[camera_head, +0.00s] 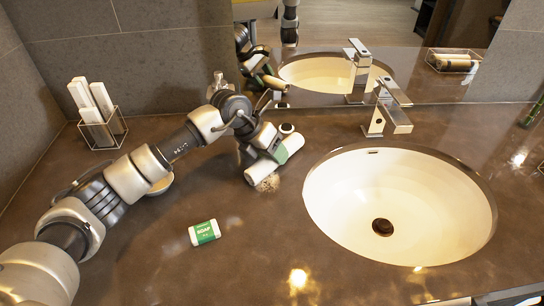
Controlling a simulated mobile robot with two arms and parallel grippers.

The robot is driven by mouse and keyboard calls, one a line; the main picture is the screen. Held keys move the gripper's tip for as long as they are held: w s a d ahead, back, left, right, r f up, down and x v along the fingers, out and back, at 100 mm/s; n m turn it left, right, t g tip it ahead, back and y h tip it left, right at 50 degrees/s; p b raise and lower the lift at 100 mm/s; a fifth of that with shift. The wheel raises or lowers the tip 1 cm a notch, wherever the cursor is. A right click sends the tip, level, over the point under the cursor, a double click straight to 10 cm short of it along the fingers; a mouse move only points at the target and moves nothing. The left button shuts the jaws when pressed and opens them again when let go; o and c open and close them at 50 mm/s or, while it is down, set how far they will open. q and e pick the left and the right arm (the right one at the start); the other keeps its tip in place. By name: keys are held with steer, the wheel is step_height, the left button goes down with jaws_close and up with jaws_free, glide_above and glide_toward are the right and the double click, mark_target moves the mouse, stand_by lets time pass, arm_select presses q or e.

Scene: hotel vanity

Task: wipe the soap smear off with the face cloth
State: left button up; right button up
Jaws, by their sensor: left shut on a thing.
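My left gripper (262,143) is shut on the face cloth (259,171), a white roll with a green band. It holds the roll slantwise, left of the sink and low over the counter. I cannot tell whether the cloth touches the counter. A pale, speckled soap smear (267,184) shows on the brown counter at the roll's near edge. The cloth may hide part of it. My right gripper is not in view.
The sink (318,205) and chrome faucet (387,108) are to the right. A boxed soap (204,232) lies nearer on the counter. A mirror (330,75) is behind. The front left counter is mostly clear.

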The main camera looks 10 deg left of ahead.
mark_target(243, 165)
arm_select(q)
steer(key=shift+s+a+f, duration=0.1)
steer(key=shift+s+a, duration=0.05)
steer(key=shift+a, duration=0.9)
steer(key=shift+s+a, duration=0.25)
steer(key=shift+a, duration=0.55)
steer(key=shift+s+a, duration=0.25)
steer(key=shift+a, duration=0.6)
steer(key=shift+s+a, duration=0.25)
steer(key=shift+a, duration=0.55)
step_height(243, 165, up, 7)
steer(key=p, duration=0.4)
steer(key=shift+d+p, duration=0.1)
steer(key=shift+p, duration=0.25)
